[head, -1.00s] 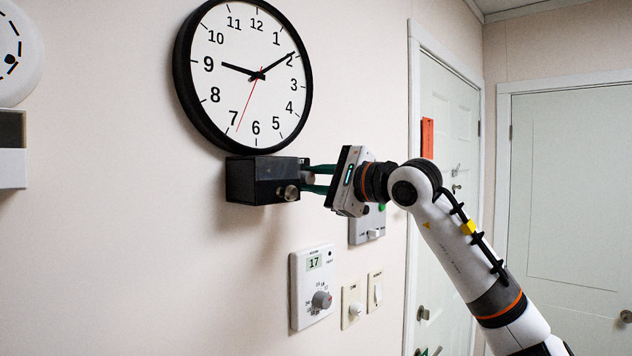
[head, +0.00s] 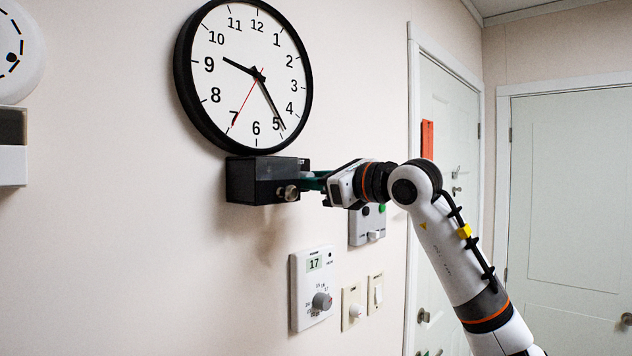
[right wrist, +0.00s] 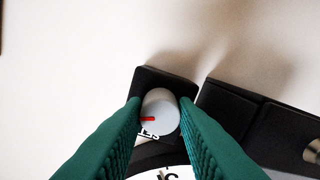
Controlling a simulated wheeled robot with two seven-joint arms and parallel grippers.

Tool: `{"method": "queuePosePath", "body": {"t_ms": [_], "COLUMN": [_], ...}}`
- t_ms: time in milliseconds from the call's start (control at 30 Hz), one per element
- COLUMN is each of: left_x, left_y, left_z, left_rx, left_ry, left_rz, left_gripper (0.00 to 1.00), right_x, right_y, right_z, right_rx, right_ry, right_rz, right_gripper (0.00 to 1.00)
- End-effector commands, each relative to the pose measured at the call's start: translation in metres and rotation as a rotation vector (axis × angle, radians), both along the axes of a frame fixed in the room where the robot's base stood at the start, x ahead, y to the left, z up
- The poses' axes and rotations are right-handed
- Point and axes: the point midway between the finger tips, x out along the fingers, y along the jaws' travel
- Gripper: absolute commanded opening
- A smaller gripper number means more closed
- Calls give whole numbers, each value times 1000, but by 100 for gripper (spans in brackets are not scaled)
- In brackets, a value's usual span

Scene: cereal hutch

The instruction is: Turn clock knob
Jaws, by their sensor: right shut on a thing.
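The round wall clock (head: 250,45) has a black rim and a white face. Its hour hand points a little past 9, its minute hand near 5, and its thin red hand near 7. In the right wrist view the grey clock knob (right wrist: 163,97) with a red mark sits on a small black housing labelled SET. My right gripper (head: 314,181) is shut on this knob, with its green fingers (right wrist: 160,106) on either side of it. In the head view the fingers hide the knob. The left gripper is out of view.
A black box (head: 250,182) with a metal knob (head: 289,193) is under the clock, left of my fingers. Below are a grey button panel (head: 357,232), a thermostat (head: 302,285) and two switch plates (head: 353,306). Doors (head: 562,190) stand at right.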

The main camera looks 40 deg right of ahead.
Motion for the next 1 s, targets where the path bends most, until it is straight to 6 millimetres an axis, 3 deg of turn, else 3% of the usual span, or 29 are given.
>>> {"method": "queuePosePath", "body": {"t_ms": [667,700,800,1000], "left_x": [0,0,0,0], "left_y": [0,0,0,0], "left_z": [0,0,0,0], "left_rx": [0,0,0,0], "left_ry": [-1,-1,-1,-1], "left_rz": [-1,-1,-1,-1], "left_gripper": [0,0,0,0], "right_x": [1,1,0,0], "right_y": [0,0,0,0], "right_z": [-2,-2,-1,-1], "right_rx": [55,55,56,56], "right_ry": [9,9,8,7], "right_rz": [1,1,0,0], "right_gripper": [3,32,48,48]}}
